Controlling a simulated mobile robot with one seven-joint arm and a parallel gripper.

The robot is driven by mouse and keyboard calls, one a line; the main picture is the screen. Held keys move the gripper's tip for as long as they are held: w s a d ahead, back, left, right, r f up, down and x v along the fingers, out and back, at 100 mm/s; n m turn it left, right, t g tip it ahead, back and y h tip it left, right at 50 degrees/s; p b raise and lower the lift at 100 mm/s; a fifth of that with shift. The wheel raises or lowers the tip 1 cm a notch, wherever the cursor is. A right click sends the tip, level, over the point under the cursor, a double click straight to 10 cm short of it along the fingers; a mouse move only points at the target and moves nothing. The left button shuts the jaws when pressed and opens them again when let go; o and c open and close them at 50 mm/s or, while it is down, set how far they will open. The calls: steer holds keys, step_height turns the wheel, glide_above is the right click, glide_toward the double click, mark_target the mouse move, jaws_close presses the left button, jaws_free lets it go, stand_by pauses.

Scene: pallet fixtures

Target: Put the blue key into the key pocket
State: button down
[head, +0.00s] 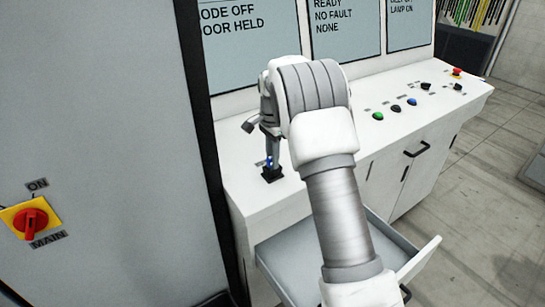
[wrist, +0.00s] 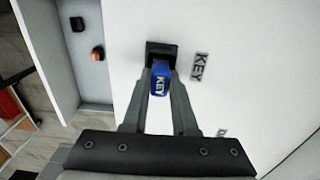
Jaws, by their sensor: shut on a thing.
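The blue key (wrist: 160,82), marked KEY in white, is between the fingertips of my gripper (wrist: 161,76) in the wrist view. My gripper is shut on it. The key pocket (wrist: 161,51) is a black block beside a KEY label (wrist: 201,67) on the white desk. The key's far end meets or overlaps the pocket's near edge; I cannot tell how deep it sits. In the head view my gripper (head: 270,150) points down just over the black pocket (head: 271,174), with a bit of blue showing between them.
An open drawer (head: 300,262) sticks out below the desk's front edge; a black and an orange item lie in it in the wrist view. Several coloured buttons (head: 395,108) sit farther right on the desk (head: 232,190). A grey cabinet (head: 95,120) stands close on the left.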

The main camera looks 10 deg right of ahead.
steer(key=shift+f, duration=0.1)
steer(key=shift+f, duration=0.15)
steer(key=c, duration=0.7)
jaws_free()
